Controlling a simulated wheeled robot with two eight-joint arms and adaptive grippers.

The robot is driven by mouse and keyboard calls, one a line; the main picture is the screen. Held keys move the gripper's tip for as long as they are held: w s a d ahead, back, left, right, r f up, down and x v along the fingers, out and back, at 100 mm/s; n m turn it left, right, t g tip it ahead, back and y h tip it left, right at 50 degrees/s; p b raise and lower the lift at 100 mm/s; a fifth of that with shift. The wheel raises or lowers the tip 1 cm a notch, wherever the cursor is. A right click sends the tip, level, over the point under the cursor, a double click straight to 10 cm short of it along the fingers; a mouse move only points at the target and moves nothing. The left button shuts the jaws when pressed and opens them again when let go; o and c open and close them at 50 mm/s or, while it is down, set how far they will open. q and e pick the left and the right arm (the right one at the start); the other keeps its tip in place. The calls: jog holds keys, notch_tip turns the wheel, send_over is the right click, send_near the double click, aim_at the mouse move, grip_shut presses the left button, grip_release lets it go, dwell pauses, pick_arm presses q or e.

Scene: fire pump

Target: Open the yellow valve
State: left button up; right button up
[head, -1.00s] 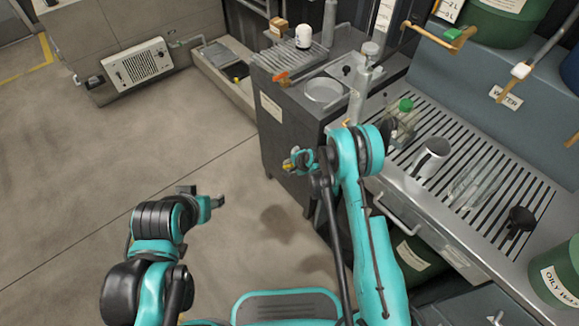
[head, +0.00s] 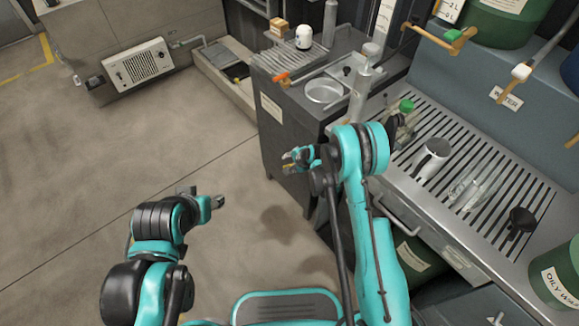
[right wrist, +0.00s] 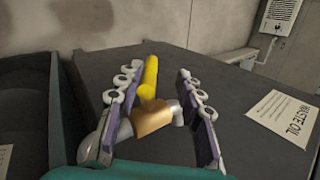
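The yellow valve has a straight yellow handle (right wrist: 151,78) on a brass body (right wrist: 152,118) with grey metal pipe ends, on the side of the dark cabinet. In the right wrist view it sits between the two fingers of my right gripper (right wrist: 156,71). The fingers are spread, one on each side, with a gap to the handle. In the head view my right gripper (head: 297,158) is beside the cabinet's lower side, and the valve is mostly hidden there. My left gripper (head: 208,203) hangs over bare floor, away from the valve; its finger opening is unclear.
The dark cabinet (head: 278,135) bears a waste oil label (right wrist: 283,117). An orange-handled valve (head: 281,77) is on its top edge. The floor at left is clear.

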notch_tip(320, 180, up, 8)
jog(key=shift+f, duration=0.25)
jog(key=shift+r, duration=0.1)
